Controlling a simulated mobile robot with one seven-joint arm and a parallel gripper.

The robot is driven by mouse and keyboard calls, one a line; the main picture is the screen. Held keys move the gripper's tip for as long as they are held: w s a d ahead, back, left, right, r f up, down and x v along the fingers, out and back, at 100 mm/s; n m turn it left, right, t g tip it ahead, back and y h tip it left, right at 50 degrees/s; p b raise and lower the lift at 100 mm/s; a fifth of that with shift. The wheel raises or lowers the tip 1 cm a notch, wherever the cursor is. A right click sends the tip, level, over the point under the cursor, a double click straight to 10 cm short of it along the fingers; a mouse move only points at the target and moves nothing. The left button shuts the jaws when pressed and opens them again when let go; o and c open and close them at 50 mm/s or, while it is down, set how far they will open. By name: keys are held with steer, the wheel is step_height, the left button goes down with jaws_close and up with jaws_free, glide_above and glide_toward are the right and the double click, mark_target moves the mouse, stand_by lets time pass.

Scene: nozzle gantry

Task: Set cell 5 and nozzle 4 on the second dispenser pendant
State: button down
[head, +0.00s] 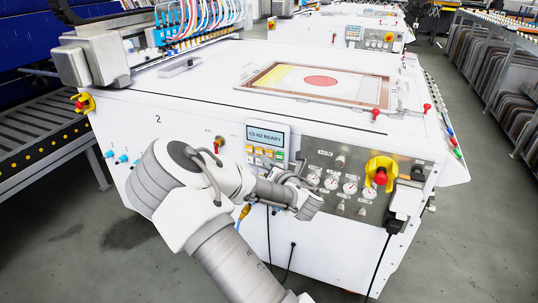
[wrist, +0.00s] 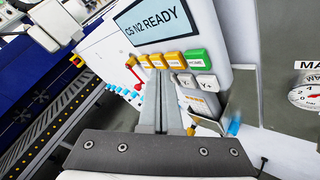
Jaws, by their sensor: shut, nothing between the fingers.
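The pendant (head: 267,140) hangs on the front of the white machine marked 2. Its screen (wrist: 158,22) reads "C5 N2 READY" in the wrist view. Below the screen is a row of yellow buttons (wrist: 173,58) with a green button (wrist: 196,57) at the right end. White keys marked Y- (wrist: 187,80) and Y+ (wrist: 207,82) sit under them. My gripper (wrist: 158,73) is shut and empty. Its fingertips appear just below the yellow buttons and hide part of the pendant's lower left. I cannot tell whether they touch it.
Right of the pendant is a panel with several dials (head: 331,183) and a red emergency button on yellow (head: 380,177). A metal holder (wrist: 235,112) stands beside the pendant's lower right. A roller conveyor (head: 40,125) lies at left.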

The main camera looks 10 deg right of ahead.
steer(key=s+a, duration=0.1)
steer(key=s, duration=0.1)
steer(key=s+a, duration=0.2)
stand_by(0.6)
stand_by(2.2)
